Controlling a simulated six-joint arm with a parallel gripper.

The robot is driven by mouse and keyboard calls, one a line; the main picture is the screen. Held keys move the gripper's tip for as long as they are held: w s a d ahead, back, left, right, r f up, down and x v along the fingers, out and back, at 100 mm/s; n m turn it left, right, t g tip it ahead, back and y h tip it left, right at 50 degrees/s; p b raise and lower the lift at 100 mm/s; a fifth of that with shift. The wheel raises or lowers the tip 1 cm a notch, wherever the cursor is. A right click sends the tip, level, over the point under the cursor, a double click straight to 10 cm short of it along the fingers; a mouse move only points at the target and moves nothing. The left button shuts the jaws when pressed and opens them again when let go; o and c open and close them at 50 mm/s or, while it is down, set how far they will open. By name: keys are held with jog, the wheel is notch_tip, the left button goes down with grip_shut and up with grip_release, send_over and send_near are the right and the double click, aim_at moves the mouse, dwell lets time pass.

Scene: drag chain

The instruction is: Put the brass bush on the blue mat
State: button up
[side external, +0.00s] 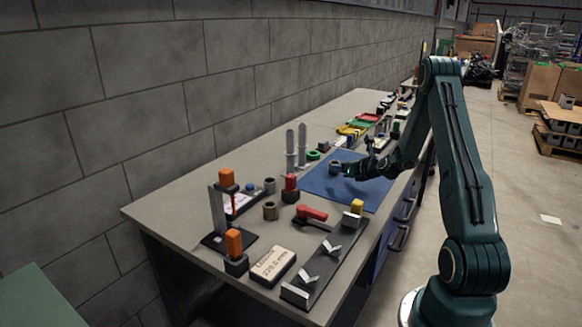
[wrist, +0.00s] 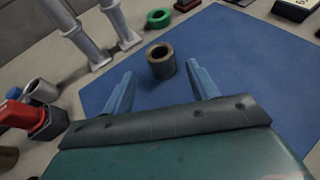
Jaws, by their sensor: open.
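A dull brown-grey bush (wrist: 162,66), which looks like the brass bush, stands upright on the blue mat (wrist: 238,58) in the wrist view. It also shows near the mat's far left edge in the side view (side external: 335,169). My gripper (wrist: 159,76) is open, with one finger on either side of the bush and a gap to each. In the side view my gripper (side external: 348,171) is low over the mat beside the bush. A second brownish bush (side external: 270,211) stands on the bench, off the mat.
A grey bush (side external: 270,186), a red-topped block (side external: 290,188) and two upright grey posts (side external: 296,148) stand left of the mat. A green ring (wrist: 159,18) lies just past the mat's edge. Much of the mat is clear.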

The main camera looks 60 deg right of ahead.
jog(key=shift+v, duration=1.05)
jog(key=w+a+r+n+g+y, duration=0.1)
jog(key=a+r+n+y, duration=0.1)
jog(key=a+r+n, duration=0.45)
jog(key=w+a+r+n+y, duration=0.1)
jog(key=a+r+n+y, duration=0.15)
jog(key=a+n, duration=0.7)
jog(key=w+a+r+n+g+y, duration=0.15)
jog(key=a+r+n, duration=0.4)
jog(key=a, duration=0.55)
jog(key=s+a+r+n+g, duration=0.1)
jog(key=s+a+r+n, duration=0.1)
jog(key=s+a+n, duration=0.5)
jog(key=s+a+r+n+g, duration=0.2)
jog(key=s+a+n, duration=0.5)
jog(key=s+n, duration=0.6)
jog(key=s, duration=0.3)
jog(key=shift+a+r+y, duration=0.3)
jog(key=shift+a+r, duration=0.05)
jog(key=shift+r, duration=0.05)
